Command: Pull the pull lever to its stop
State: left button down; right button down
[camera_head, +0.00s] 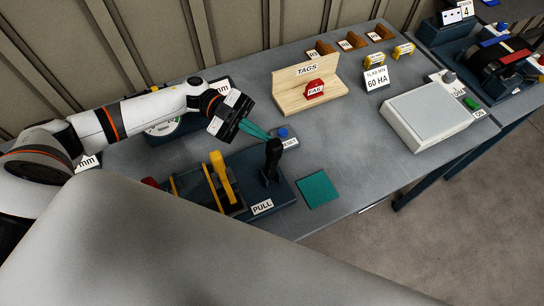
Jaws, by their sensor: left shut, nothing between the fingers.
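The pull lever, with a black handle (273,152), stands roughly upright on a dark blue base marked with a PULL label (262,207). My left gripper (268,137) comes in from the left, with its teal fingers shut and empty. Its fingertips are close to the top of the black handle, on the far left side of it. I cannot tell whether they touch it. My right gripper is not in view.
A yellow lever (221,177) stands left of the black handle. A teal pad (318,189) lies to the right. A wooden TAGS holder (295,92) and a grey-topped device (428,115) stand farther back. Open tabletop lies between.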

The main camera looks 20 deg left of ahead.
aim_at(266, 151)
pick_arm(q)
jog(key=shift+s+d+f+p, duration=0.1)
jog(key=shift+s+d+p, duration=0.2)
jog(key=shift+s+d, duration=0.35)
jog(key=shift+s+d+f+p, duration=0.15)
jog(key=shift+s+d+p, duration=0.2)
jog(key=shift+s+d, duration=0.25)
jog(key=shift+d+f, duration=0.15)
jog(key=shift+f, duration=0.05)
jog(key=shift+s+d+f, duration=0.1)
jog(key=shift+s, duration=0.1)
jog(key=shift+d+f, duration=0.1)
dwell(0.3)
jog(key=shift+w+a, duration=0.1)
jog(key=shift+a, duration=0.1)
